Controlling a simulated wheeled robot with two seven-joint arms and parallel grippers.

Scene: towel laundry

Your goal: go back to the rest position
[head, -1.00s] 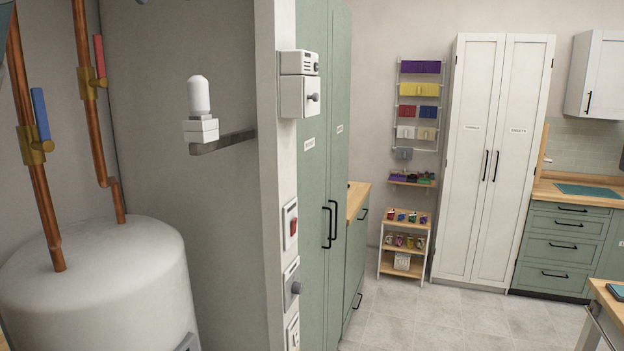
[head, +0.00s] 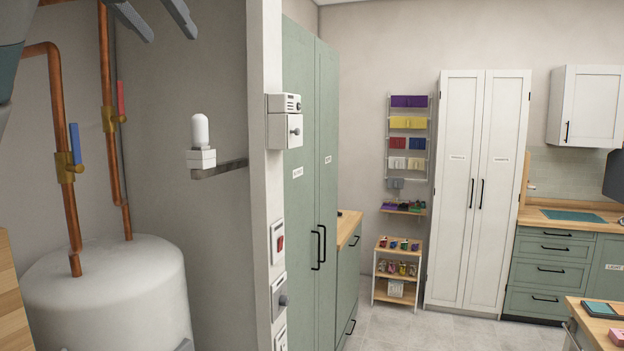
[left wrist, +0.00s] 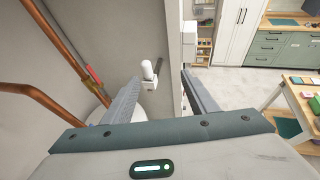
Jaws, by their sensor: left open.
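My left gripper (head: 172,36) shows at the top left of the head view, with its grey fingers apart and nothing between them. In the left wrist view the same gripper (left wrist: 160,78) has both fingers spread wide and empty. Beyond them stands a small white rounded cylinder on a wall bracket (left wrist: 149,70), which does not touch the fingers in that view. My right gripper is not in view.
A white tank (head: 105,295) with copper pipes (head: 65,150) stands at the left. A wall end with switches (head: 265,190) borders tall green cabinets (head: 300,180). A white cabinet (head: 478,190) and a wooden table (head: 590,318) are at the right. Grey floor (head: 400,325) is clear between them.

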